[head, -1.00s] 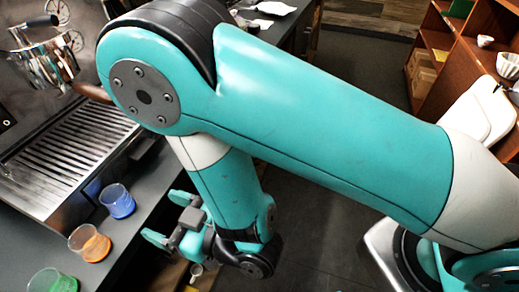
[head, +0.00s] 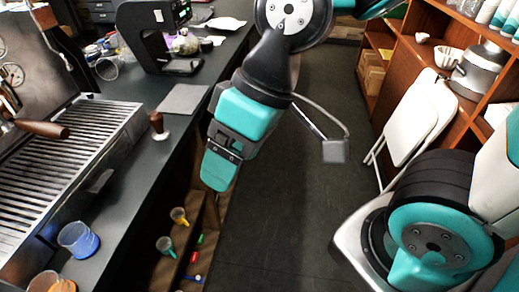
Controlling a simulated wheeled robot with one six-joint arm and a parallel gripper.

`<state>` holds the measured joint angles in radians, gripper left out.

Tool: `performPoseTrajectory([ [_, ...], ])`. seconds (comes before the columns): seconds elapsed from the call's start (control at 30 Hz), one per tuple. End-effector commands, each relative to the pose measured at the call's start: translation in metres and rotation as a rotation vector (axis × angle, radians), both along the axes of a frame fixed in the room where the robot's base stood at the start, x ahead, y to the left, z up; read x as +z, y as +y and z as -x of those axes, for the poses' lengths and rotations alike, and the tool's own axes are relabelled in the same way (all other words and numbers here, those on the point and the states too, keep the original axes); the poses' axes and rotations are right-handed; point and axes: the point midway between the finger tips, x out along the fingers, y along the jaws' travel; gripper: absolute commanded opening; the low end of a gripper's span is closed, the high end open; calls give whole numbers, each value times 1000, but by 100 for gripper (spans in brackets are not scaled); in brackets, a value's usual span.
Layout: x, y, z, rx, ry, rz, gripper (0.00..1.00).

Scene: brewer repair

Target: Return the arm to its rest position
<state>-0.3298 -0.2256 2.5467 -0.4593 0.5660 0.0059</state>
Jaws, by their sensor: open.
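My gripper (head: 218,168) hangs in the middle of the head view, its teal fingers pointing down over the right edge of the dark counter (head: 128,190). I see it nearly edge-on, so one finger largely hides the other. It is open, and nothing shows between its fingers. My arm reaches in from the top, and its upper links run out of the frame there. A small grey block on a bent bracket sticks out beside the gripper, on the right.
The espresso machine's slatted tray (head: 75,150) and a blue cup (head: 78,238) are at left. A wooden-handled tamper (head: 157,126) stands near the gripper. Small scoops (head: 180,216) lie on a low shelf. A folded white chair (head: 412,122) leans at right. The central floor is clear.

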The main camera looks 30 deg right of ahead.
Motion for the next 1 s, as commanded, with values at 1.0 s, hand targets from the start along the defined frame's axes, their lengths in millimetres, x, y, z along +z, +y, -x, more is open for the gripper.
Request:
performPoseTrajectory([
  [1.0,9,-26,22,6,59,64,76],
])
